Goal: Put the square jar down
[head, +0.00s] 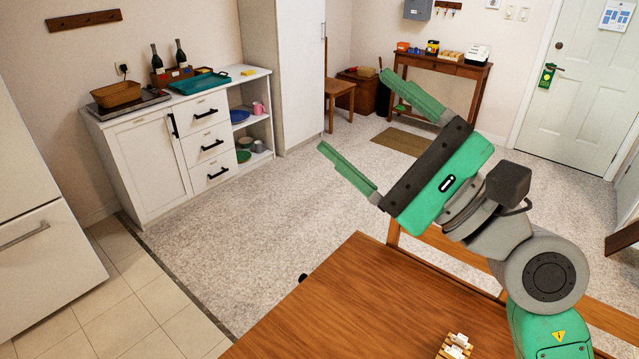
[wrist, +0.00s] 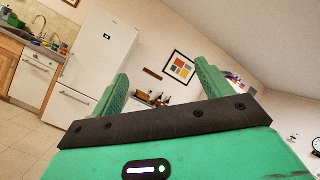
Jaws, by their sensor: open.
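My gripper (head: 355,111) is open, with its two green fingers spread wide and nothing between them. It is raised in the air above the floor, beyond the wooden table (head: 370,285). In the wrist view the open fingers (wrist: 161,70) also frame only the room behind them. I cannot make out a square jar for certain in either view, and none is in my gripper.
A white cabinet (head: 152,168) holds bottles (head: 181,55), a teal tray (head: 199,82) and a basket (head: 116,94). A small pale object (head: 455,345) sits at the table's near edge. A console table (head: 440,68) stands at the back.

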